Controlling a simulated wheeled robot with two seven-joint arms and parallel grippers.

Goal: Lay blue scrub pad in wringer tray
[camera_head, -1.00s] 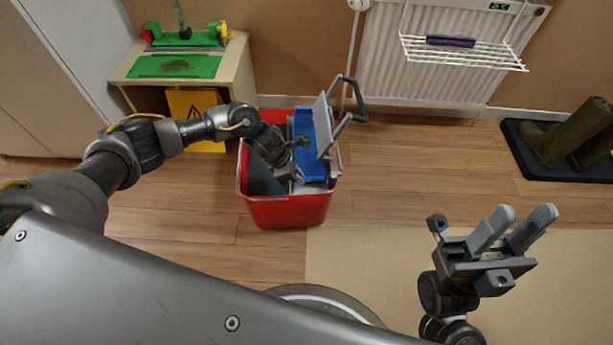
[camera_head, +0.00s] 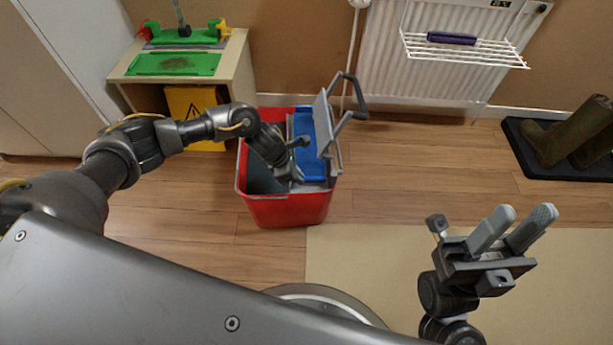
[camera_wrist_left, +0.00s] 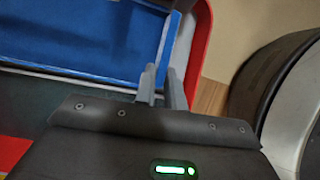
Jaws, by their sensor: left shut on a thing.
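A red bucket (camera_head: 285,212) stands on the floor, with a grey-framed wringer (camera_head: 324,122) on its right side. Bright blue surfaces (camera_head: 304,130) lie in the wringer area; pad and tray are hard to tell apart. My left gripper (camera_head: 294,172) reaches down into the bucket, at the lower left of the blue. My right gripper (camera_head: 515,230) is open and empty, over the beige mat.
A low cabinet (camera_head: 240,72) with a green tray (camera_head: 174,64) and a yellow sign (camera_head: 195,105) stands behind left. A white rack (camera_head: 480,55) holding a purple item (camera_head: 451,38) hangs on the radiator. Floor in front is clear.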

